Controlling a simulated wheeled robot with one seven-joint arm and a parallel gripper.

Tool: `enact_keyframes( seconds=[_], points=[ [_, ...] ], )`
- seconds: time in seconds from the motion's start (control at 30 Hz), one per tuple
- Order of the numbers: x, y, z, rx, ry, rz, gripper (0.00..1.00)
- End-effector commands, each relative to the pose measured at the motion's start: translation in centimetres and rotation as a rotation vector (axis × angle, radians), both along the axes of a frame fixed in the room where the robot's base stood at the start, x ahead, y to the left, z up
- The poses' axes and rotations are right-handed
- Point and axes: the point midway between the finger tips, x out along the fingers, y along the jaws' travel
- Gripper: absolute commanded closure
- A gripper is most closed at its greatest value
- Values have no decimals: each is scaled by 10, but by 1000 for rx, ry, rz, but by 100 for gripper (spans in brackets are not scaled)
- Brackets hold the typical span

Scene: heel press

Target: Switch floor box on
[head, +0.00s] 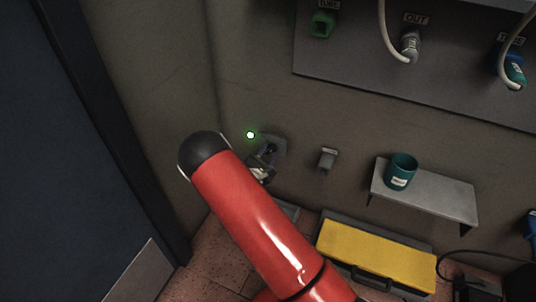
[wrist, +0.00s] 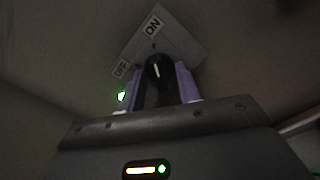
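A grey switch plate (wrist: 180,38) on the wall carries an ON label at its top and a smaller OFF label at its left in the wrist view. Its black rotary knob (wrist: 157,68) has a white mark that points up toward ON. My gripper (wrist: 161,80) has its purple fingers on both sides of the knob, seemingly pressed against it. A green lamp (head: 250,135) glows beside the switch plate (head: 274,144) in the head view. There my gripper (head: 265,160) is at the plate, partly hidden by my red arm, and the knob is hard to make out.
A shelf (head: 438,195) with a teal cup (head: 401,171) and a small grey wall bracket (head: 327,158) are to the right. A yellow-topped case (head: 375,257) lies below. A panel with cables (head: 345,62) hangs above. A dark door (head: 75,150) is at left.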

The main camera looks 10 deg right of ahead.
Motion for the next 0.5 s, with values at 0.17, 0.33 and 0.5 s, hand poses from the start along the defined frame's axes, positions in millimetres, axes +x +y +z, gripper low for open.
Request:
enact_keyframes(
  seconds=[0.17, 0.33, 0.5],
  points=[
    [-14, 11, 0, 1, 1, 2, 66],
    [-39, 29, 0, 1, 3, 3, 66],
    [-57, 42, -1, 0, 2, 3, 66]
  ],
)
